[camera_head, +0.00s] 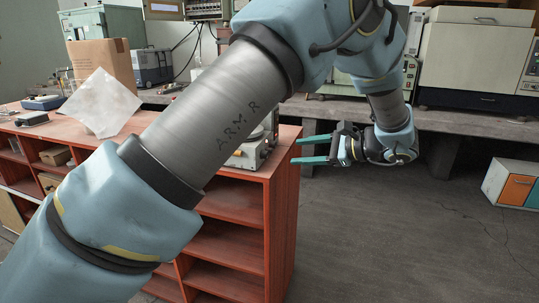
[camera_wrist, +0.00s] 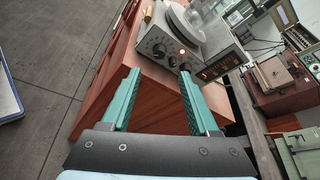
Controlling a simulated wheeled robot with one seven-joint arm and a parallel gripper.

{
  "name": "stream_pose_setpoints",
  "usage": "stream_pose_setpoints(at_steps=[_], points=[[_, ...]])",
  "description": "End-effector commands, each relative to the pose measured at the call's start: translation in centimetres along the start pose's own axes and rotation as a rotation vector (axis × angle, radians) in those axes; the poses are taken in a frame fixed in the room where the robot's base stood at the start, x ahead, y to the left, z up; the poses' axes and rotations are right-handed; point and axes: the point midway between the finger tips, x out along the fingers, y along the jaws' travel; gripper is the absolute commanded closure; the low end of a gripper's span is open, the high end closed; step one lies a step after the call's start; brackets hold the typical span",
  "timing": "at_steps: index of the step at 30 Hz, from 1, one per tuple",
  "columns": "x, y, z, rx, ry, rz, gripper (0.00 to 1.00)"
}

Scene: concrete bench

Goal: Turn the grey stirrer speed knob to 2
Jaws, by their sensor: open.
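The stirrer (camera_wrist: 178,40) is a grey box with a round plate on top, standing on the red-brown cabinet (camera_wrist: 160,100). Its front panel carries small dark knobs (camera_wrist: 159,49) and a lit red indicator; I cannot tell which knob is the grey speed knob or read its setting. In the head view the stirrer (camera_head: 262,150) is mostly hidden behind my arm. My gripper (camera_head: 296,151) is open and empty, its green fingers pointing left at the cabinet's right end. In the wrist view my gripper (camera_wrist: 160,74) has the panel ahead, beyond its fingertips, apart from them.
A cardboard box (camera_head: 104,65) and a tilted pale sheet (camera_head: 100,103) are on the left of the cabinet. A long grey bench (camera_head: 450,122) with equipment runs behind. The floor (camera_head: 400,240) right of the cabinet is clear up to an orange-and-teal-fronted box (camera_head: 515,187).

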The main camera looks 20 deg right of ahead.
Motion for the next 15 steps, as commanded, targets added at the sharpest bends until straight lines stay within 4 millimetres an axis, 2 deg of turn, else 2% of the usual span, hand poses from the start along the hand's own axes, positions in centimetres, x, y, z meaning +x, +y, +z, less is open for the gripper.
stream_pose_setpoints(at_steps=[9,15], points=[[5.9,0.0,0.3,0.002,-0.002,0.006,0.39],[8.7,0.0,0.2,0.001,0.000,0.004,0.39]])
